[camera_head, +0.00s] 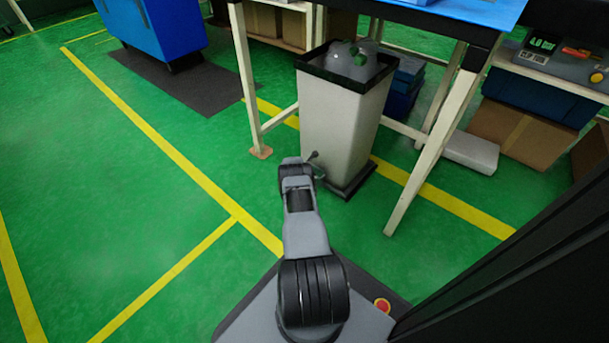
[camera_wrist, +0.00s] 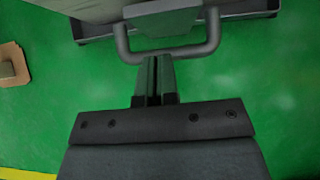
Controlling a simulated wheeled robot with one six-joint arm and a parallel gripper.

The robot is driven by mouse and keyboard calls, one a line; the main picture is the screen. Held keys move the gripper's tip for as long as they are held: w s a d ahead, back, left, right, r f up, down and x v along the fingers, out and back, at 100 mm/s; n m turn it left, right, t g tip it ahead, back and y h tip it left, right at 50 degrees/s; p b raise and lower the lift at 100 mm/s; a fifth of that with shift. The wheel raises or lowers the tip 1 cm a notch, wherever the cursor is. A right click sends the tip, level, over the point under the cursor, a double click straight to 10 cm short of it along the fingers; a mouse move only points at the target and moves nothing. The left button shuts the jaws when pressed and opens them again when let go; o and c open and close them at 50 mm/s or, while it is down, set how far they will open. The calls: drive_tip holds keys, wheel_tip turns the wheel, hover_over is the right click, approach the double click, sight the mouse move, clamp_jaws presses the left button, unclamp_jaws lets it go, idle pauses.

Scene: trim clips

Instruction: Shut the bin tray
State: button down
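The tall pale bin (camera_head: 345,125) stands under the table with a black rim on top and a dark tray (camera_head: 352,190) at its foot. The tray's edge also shows at the top of the wrist view (camera_wrist: 245,11). A grey U-shaped handle (camera_wrist: 185,51) sticks out from the tray side towards me. My gripper (camera_wrist: 154,62) has its two fingers together, with only a thin dark gap, and their tips are at the middle of the handle's bar. The fingers do not visibly wrap the bar; contact is hard to tell. In the head view my wrist (camera_head: 297,172) hides most of the handle.
White table legs (camera_head: 247,80) stand left of the bin and right of it (camera_head: 435,150). A blue cabinet (camera_head: 155,30) stands at the back left. Cardboard boxes (camera_head: 520,135) lie at the right. The green floor (camera_head: 110,200) at left is clear.

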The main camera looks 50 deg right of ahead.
drive_tip(key=a+f+p+v, duration=0.1)
drive_tip(key=p+v, duration=1)
drive_tip(key=v, duration=0.2)
drive_tip(key=shift+a+f, duration=0.2)
drive_tip(key=shift+a, duration=0.25)
drive_tip(key=w+a+r+m+p, duration=0.2)
drive_tip(key=w+r+p, duration=0.1)
drive_tip(key=r, duration=0.8)
drive_tip(key=w+a+r+m+p, duration=0.2)
drive_tip(key=a+r+p, duration=0.15)
drive_tip(key=r, duration=0.75)
drive_tip(key=w+a+r+m+p, duration=0.1)
drive_tip(key=w+r+m+p, duration=0.2)
drive_tip(key=r, duration=0.8)
drive_tip(key=s+a+r+m+y+p, duration=0.1)
drive_tip(key=a+r+p, duration=0.25)
drive_tip(key=r, duration=0.45)
drive_tip(key=s+a+r+m+t+p, duration=0.1)
drive_tip(key=a+r+m+p, duration=0.1)
drive_tip(key=a+r, duration=0.45)
drive_tip(key=s+a+r+m+y+p, duration=0.1)
drive_tip(key=s+a+r+p, duration=0.15)
drive_tip(key=r, duration=0.75)
drive_tip(key=s+a+r+m+t+y+p, duration=0.2)
drive_tip(key=s+a+r+m+y+p, duration=0.4)
drive_tip(key=s+a+r+p, duration=0.7)
drive_tip(key=s+a+r+m, duration=0.1)
drive_tip(key=s+a+r, duration=0.5)
drive_tip(key=a+r, duration=0.2)
drive_tip(key=shift+r, duration=0.8)
